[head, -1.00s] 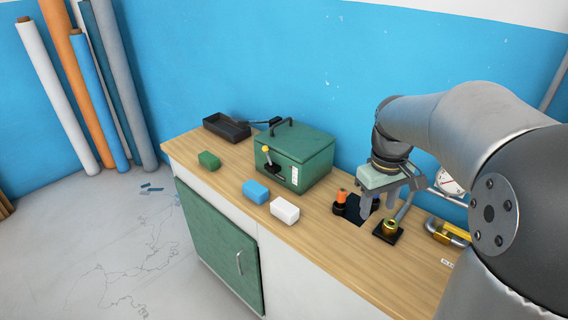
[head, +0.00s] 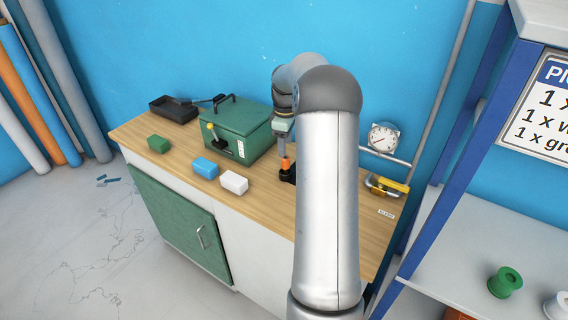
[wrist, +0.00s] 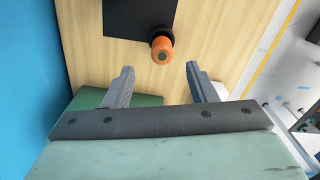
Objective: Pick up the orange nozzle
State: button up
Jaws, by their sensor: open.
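The orange nozzle (head: 287,166) stands in a black holder on the wooden bench top, right of the green box, close to my arm. In the wrist view the orange nozzle (wrist: 162,46) is seen nearly end-on, at the edge of the black holder (wrist: 128,16). My gripper (wrist: 159,69) is open and empty, its two fingers spread with the nozzle just beyond their tips and roughly centred between them. In the head view my gripper shows only partly, just above the nozzle; my arm hides much of it and the right part of the holder.
The green lever box (head: 233,138) stands close on the left. White (head: 234,183), blue (head: 206,167) and green (head: 158,144) blocks lie on the bench.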

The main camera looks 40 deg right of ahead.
aim_at(286, 157)
notch_tip(286, 157, down, 3)
jog(key=shift+s+f+p, duration=0.2)
jog(key=shift+f+p, duration=0.95)
jog(key=shift+f, duration=1.55)
jog(key=c, duration=1.1)
